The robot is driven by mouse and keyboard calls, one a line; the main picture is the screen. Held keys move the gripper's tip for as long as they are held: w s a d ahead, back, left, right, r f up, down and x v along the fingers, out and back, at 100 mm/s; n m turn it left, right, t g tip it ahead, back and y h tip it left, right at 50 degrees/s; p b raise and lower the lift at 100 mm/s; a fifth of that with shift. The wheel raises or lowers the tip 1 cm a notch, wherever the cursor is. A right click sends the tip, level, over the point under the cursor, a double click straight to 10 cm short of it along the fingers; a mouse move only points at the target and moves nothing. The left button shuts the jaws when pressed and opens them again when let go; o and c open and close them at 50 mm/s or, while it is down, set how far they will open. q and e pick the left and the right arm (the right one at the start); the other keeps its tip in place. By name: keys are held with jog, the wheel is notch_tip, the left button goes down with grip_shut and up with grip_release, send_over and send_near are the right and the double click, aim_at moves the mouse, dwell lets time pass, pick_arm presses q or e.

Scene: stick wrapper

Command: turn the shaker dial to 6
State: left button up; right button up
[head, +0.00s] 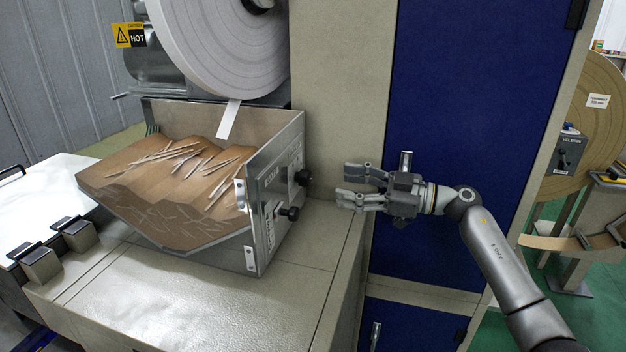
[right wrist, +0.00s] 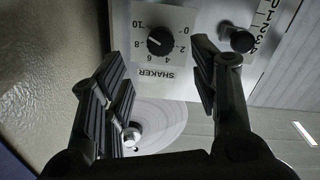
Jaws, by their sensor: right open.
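The shaker dial (head: 303,178) is the upper, farther black knob on the grey side panel of the hopper. In the right wrist view the dial (right wrist: 160,41) appears upside down on a white plate marked SHAKER, with numbers 0 to 10. Its pale pointer mark seems to face left, near 8, but is small. My right gripper (head: 345,184) is open and empty, to the right of the dial and apart from it, fingers toward the panel. In the wrist view its fingers (right wrist: 160,88) stand either side below the dial. My left gripper is out of view.
A second black knob (head: 289,213) sits lower and nearer on the panel, beside a number scale. The hopper (head: 262,225) holds brown material and sticks. A paper roll (head: 225,45) hangs above. A blue cabinet door (head: 470,130) stands behind my arm. The front worktop is clear.

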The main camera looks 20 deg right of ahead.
aim_at(310, 180)
jog(key=p+x, duration=0.2)
jog(key=x, duration=0.5)
jog(key=shift+w+a+r, duration=0.1)
jog(key=shift+w+a, duration=0.1)
jog(key=shift+a, duration=0.1)
jog(key=shift+w+a+p, duration=0.3)
jog(key=shift+a+p, duration=0.05)
jog(key=shift+a, duration=0.05)
jog(key=c, duration=1)
jog(key=shift+c, duration=0.2)
